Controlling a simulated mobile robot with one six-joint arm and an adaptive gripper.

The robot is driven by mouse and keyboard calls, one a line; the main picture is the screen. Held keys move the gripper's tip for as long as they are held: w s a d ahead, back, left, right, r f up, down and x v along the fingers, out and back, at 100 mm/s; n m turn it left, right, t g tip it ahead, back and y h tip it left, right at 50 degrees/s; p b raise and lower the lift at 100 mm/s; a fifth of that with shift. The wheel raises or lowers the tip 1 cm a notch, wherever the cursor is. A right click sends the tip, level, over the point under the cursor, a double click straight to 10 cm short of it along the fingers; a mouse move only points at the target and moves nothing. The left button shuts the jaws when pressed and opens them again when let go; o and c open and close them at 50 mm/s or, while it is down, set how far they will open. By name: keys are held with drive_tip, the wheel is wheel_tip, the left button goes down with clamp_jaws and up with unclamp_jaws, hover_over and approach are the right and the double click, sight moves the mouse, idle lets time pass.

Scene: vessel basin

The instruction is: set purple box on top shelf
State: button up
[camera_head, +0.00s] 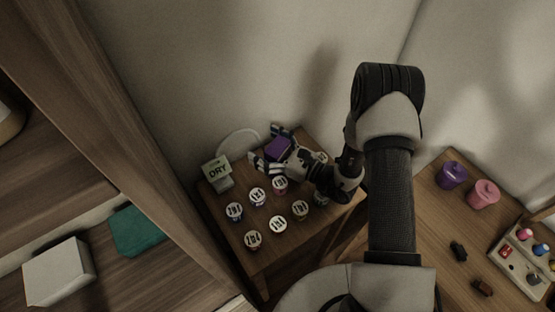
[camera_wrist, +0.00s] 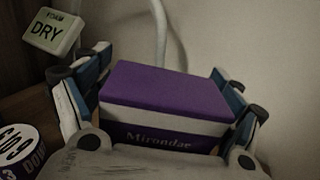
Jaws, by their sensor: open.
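The purple box (camera_head: 279,148) is at the back of the small wooden table, near the wall. In the wrist view the purple box (camera_wrist: 168,104) has a purple top, a white band and the word "Mirondae" on its front. My gripper (camera_head: 269,147) reaches it from the right. In the wrist view my gripper (camera_wrist: 160,95) has its fingers open, one on each side of the box. I cannot tell whether the fingers touch it. A wooden shelf unit (camera_head: 120,115) stands at the left; its top shelf cannot be made out for sure.
Several round labelled tubs (camera_head: 257,197) stand on the small table (camera_head: 270,258), with a "DRY" sign (camera_head: 217,172) at its left. A white box (camera_head: 58,272) and a teal item (camera_head: 137,231) lie on a shelf. Purple (camera_head: 452,175) and pink (camera_head: 483,194) pots stand on the right table.

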drive_tip(key=c, duration=1.2)
drive_tip(key=shift+c, duration=0.7)
drive_tip(key=shift+r, duration=0.1)
